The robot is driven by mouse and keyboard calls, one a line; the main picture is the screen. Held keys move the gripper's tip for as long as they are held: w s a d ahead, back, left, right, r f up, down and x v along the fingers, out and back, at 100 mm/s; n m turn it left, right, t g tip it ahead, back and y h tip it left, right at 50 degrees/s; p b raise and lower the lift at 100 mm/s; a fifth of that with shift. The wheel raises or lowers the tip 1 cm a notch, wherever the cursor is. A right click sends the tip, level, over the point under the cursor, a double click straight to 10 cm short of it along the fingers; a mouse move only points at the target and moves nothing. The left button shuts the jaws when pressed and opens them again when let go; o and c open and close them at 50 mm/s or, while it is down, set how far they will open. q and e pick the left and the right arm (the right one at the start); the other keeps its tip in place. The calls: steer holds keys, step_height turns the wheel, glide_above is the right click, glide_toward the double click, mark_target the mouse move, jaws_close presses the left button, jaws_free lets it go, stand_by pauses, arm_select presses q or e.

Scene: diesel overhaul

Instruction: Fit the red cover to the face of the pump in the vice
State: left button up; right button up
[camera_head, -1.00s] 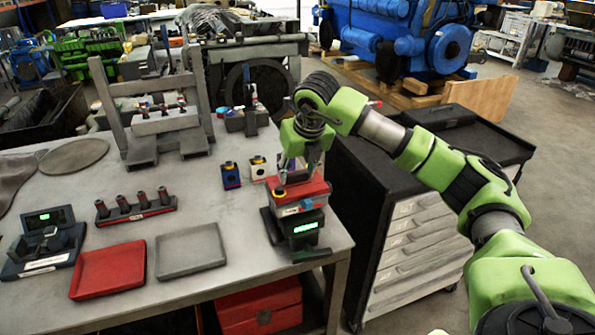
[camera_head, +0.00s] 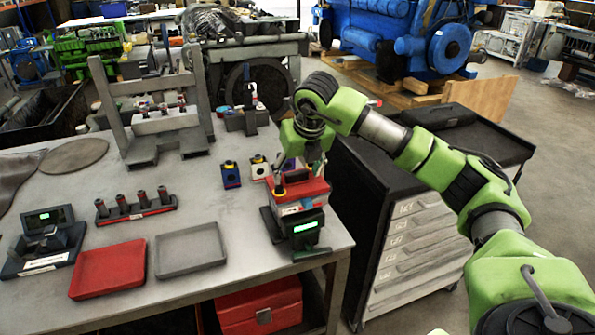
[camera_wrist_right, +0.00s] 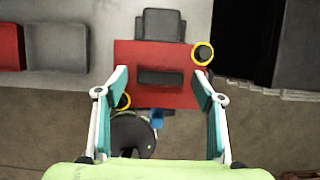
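A red, flat-topped piece (camera_head: 312,189) sits on a black stand with a green-lit display at the right front of the bench. In the right wrist view the red piece (camera_wrist_right: 190,97) has a dark bar (camera_wrist_right: 160,77) across its middle and yellow-ringed dark round parts at two corners. My right gripper (camera_head: 302,178) is over it. In the wrist view its fingers (camera_wrist_right: 161,75) are wide apart on either side of the bar, not touching it. A grey vice-like fixture (camera_head: 236,124) stands farther back; whether it holds a pump is unclear. My left gripper is not in view.
Small blue (camera_head: 230,175) and white (camera_head: 258,167) blocks with yellow tops stand behind. A red tray (camera_head: 108,269), a grey tray (camera_head: 190,248) and a rack (camera_head: 135,208) lie to the left. A dark tool cabinet (camera_head: 400,210) stands right of the bench.

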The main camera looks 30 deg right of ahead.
steer(key=v, duration=1.2)
